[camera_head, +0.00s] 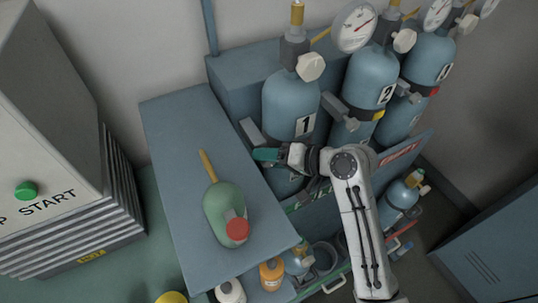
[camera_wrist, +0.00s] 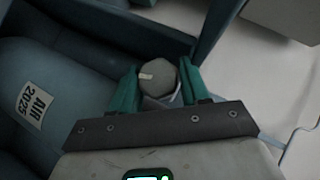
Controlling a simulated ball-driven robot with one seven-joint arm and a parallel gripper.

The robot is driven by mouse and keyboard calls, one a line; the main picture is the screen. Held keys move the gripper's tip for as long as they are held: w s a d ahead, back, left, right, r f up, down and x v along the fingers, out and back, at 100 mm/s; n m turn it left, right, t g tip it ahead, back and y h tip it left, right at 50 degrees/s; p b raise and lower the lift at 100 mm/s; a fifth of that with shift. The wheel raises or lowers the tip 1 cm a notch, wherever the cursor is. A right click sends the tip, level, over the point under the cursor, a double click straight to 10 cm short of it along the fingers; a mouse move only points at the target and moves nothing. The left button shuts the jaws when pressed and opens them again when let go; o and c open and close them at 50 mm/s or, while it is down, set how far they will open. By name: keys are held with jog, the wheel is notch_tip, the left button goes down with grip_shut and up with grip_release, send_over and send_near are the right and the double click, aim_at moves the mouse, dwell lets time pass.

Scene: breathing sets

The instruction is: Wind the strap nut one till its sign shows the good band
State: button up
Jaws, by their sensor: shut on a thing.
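Cylinder 1 (camera_head: 290,97) is a blue bottle with a "1" label, upright in the rack. In the wrist view its side (camera_wrist: 60,75) fills the left, with an "AIR 2025" label. The strap nut (camera_wrist: 158,77) is a grey hexagonal knob with a pale mark on its face. My gripper (camera_wrist: 157,90) has its green fingers on either side of the nut, shut on it. In the head view my gripper (camera_head: 266,155) is at the lower left of cylinder 1, and the nut is hidden there. I cannot make out a coloured sign for strap one in either view.
Cylinder 2 (camera_head: 367,85) has a yellow sign (camera_head: 378,114) and cylinder 3 (camera_head: 428,60) a red one (camera_head: 434,91). A green bottle (camera_head: 222,205) with a red cap lies on the blue bench top (camera_head: 180,130) left of my arm. Small bottles stand below.

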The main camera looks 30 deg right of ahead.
jog(key=shift+f, duration=0.1)
jog(key=o, duration=1)
jog(key=shift+c, duration=0.2)
jog(key=shift+a+r, duration=0.1)
jog(key=shift+r, duration=0.1)
jog(key=shift+f, duration=0.1)
